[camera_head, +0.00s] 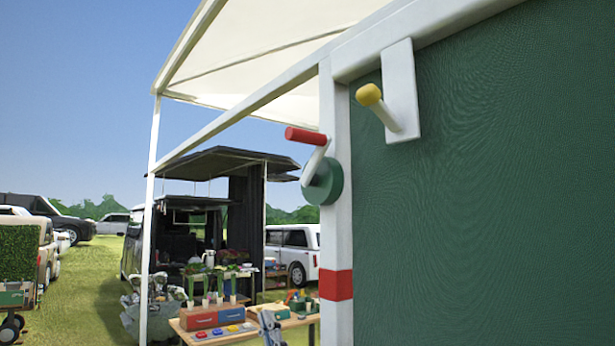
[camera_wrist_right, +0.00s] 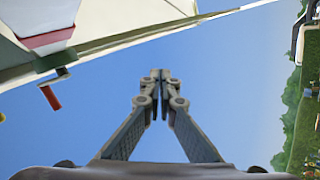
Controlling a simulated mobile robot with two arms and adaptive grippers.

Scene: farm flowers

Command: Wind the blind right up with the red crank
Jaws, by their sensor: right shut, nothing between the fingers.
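The crank has a red grip (camera_head: 306,136) on a white arm and a round green hub (camera_head: 323,182) fixed to the white post. Its red grip points up and to the left. A large green sheet (camera_head: 480,190), which looks like the lowered blind, fills the right side, its lower edge out of view. My right gripper (camera_head: 270,328) shows small at the bottom of the head view, below and apart from the crank. In the right wrist view its fingers (camera_wrist_right: 160,76) are shut and empty against sky; the red grip (camera_wrist_right: 51,97) is at the left. My left gripper is not in view.
A yellow-tipped peg (camera_head: 369,95) stands out from a white plate beside the post. A red band (camera_head: 336,284) circles the post lower down. A wooden table (camera_head: 205,338) with coloured boxes stands below left. A cream canopy (camera_head: 265,40) hangs overhead. Open air lies left of the crank.

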